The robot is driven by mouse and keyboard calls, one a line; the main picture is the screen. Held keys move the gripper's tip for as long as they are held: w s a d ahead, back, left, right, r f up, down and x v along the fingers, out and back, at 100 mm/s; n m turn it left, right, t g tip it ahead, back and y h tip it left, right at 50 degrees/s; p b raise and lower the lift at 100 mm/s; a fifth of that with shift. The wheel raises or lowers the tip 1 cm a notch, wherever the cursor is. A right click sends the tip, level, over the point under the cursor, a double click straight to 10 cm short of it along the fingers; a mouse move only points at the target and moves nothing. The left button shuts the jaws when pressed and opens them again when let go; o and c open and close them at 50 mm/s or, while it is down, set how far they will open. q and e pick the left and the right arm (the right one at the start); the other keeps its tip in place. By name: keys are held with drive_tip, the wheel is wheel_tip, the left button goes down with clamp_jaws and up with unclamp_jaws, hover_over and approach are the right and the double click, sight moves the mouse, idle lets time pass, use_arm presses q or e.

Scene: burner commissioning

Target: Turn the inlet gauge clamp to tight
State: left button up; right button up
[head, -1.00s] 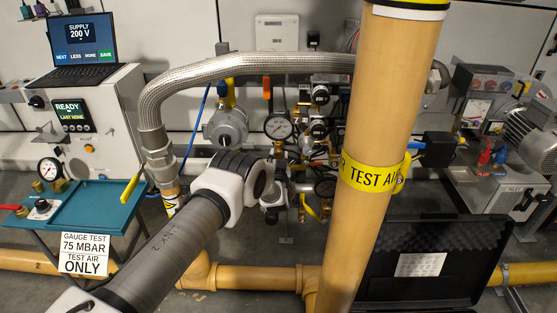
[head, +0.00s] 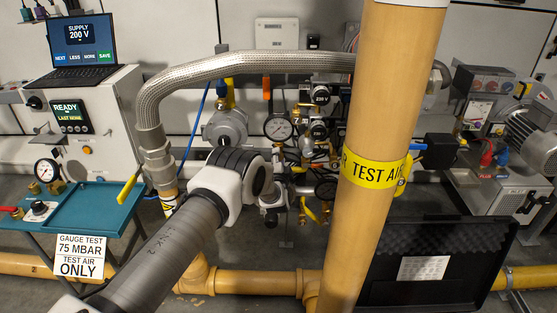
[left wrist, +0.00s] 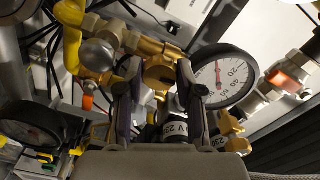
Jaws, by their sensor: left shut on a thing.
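In the left wrist view, the two dark fingers of my left gripper (left wrist: 157,76) are closed on a brass fitting (left wrist: 159,72), apparently the inlet gauge clamp. The fingers cover its sides, and its marks cannot be read. A round white-faced gauge (left wrist: 222,76) with a red needle is just right of the fingers. In the head view, my left gripper (head: 291,196) is small and partly hidden behind its own arm, at the cluster of valves. A white gauge (head: 278,128) shows above it. My right gripper is not in view.
A thick yellow pipe (head: 372,120) stands upright in front, right of the valves. A braided hose (head: 270,64) arches over them. A teal tray (head: 85,212) is at left, and an open black case (head: 440,285) lies at lower right. Other brass fittings (left wrist: 230,126) crowd the left gripper.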

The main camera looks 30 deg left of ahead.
use_arm(q)
drive_tip(key=shift+m, duration=0.8)
drive_tip(key=o, duration=1.2)
drive_tip(key=shift+c, duration=0.2)
drive_tip(key=v, duration=1.2)
drive_tip(key=shift+f, duration=0.15)
